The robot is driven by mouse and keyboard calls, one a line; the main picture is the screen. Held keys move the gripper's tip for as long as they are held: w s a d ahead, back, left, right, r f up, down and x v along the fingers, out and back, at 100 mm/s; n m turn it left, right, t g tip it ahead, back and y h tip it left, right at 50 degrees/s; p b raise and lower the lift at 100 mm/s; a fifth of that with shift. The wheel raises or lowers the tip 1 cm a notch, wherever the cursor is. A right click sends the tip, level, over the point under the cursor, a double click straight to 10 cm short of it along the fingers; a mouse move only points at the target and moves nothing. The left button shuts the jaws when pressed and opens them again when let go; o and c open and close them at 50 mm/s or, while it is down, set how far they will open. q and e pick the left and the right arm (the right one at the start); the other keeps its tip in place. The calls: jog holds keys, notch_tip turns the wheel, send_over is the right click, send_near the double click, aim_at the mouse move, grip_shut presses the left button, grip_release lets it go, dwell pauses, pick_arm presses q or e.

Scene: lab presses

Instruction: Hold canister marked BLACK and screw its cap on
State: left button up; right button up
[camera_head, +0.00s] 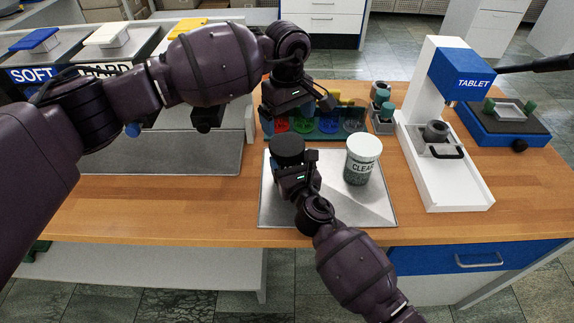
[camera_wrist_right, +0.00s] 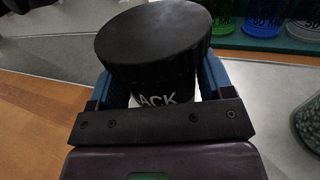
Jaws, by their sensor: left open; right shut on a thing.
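The canister marked BLACK (camera_wrist_right: 158,101) stands on the metal tray (camera_head: 376,212), its label partly hidden behind my right gripper. Its wide black cap (camera_head: 287,145) sits on top; the cap also shows in the right wrist view (camera_wrist_right: 150,40). I cannot tell how tightly the cap is seated. My right gripper (camera_head: 295,165) is shut around the canister's body below the cap, with a blue finger on each side in the wrist view. My left gripper (camera_head: 297,106) is open and empty, above and behind the cap, apart from it.
A white-lidded canister marked CLEAR (camera_head: 362,160) stands right of the held one. A rack of coloured jars (camera_head: 330,124) is behind. A white press marked TABLET (camera_head: 450,150) stands to the right. The SOFT and HARD bins (camera_head: 38,78) are at left. Bare wooden table (camera_head: 150,205) lies front left.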

aim_at(287, 144)
pick_arm(q)
jog(key=n, duration=2.1)
jog(key=shift+w+r, duration=0.1)
jog(key=n, duration=0.4)
jog(key=shift+a, duration=0.1)
jog(key=n, duration=0.3)
jog(key=shift+n, duration=0.4)
jog(key=shift+f, duration=4)
